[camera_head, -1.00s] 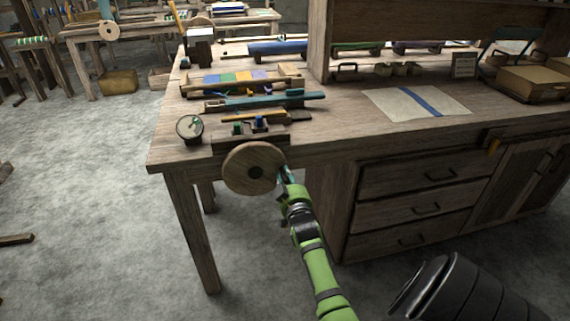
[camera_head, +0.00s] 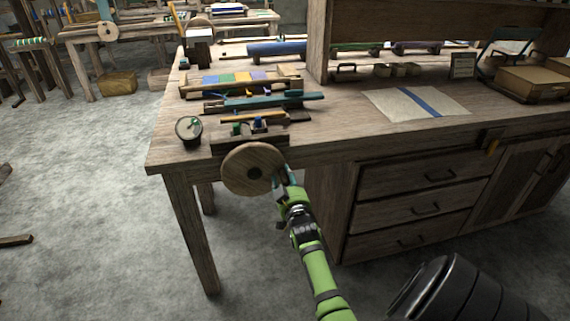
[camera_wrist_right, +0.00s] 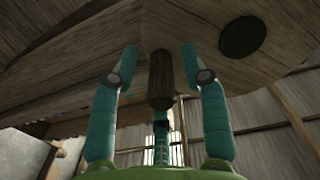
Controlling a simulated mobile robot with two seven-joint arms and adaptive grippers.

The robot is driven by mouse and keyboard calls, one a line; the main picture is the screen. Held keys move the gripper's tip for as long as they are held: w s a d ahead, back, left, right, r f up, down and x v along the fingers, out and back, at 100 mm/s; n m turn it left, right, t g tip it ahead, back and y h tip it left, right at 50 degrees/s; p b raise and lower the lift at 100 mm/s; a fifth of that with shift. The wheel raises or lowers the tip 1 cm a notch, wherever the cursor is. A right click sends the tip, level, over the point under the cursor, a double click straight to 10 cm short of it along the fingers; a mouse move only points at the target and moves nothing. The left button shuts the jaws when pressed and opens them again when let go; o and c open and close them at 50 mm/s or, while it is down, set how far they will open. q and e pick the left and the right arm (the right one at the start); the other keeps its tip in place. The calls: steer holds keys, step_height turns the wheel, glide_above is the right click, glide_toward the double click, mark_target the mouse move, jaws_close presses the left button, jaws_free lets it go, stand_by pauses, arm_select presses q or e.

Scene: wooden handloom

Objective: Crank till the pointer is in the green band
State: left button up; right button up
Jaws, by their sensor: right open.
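A round wooden crank wheel (camera_head: 252,168) is mounted at the table's front edge, near its left corner. In the right wrist view the wheel's underside (camera_wrist_right: 232,65) fills the upper part, and a dark handle peg (camera_wrist_right: 160,82) sticks out from it. My right gripper (camera_wrist_right: 159,60) is open, with one teal finger on each side of the peg and visible gaps between. In the head view my right gripper (camera_head: 283,172) is at the wheel's right edge. A small round dial (camera_head: 189,129) stands on the tabletop, left of the wheel. Its pointer and band are too small to read.
The wooden table (camera_head: 340,145) carries a teal bar (camera_head: 265,101), a striped colored piece (camera_head: 232,79) and a cloth with a blue stripe (camera_head: 418,103). Drawers (camera_head: 420,180) are at the right below the top. Floor (camera_head: 90,200) at the left is open.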

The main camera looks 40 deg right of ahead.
arm_select(q)
steer(key=shift+s, duration=0.15)
arm_select(e)
steer(key=shift+a, duration=0.1)
arm_select(q)
steer(key=shift+w+d, duration=0.15)
steer(key=shift+w, duration=0.1)
arm_select(e)
steer(key=v, duration=1.2)
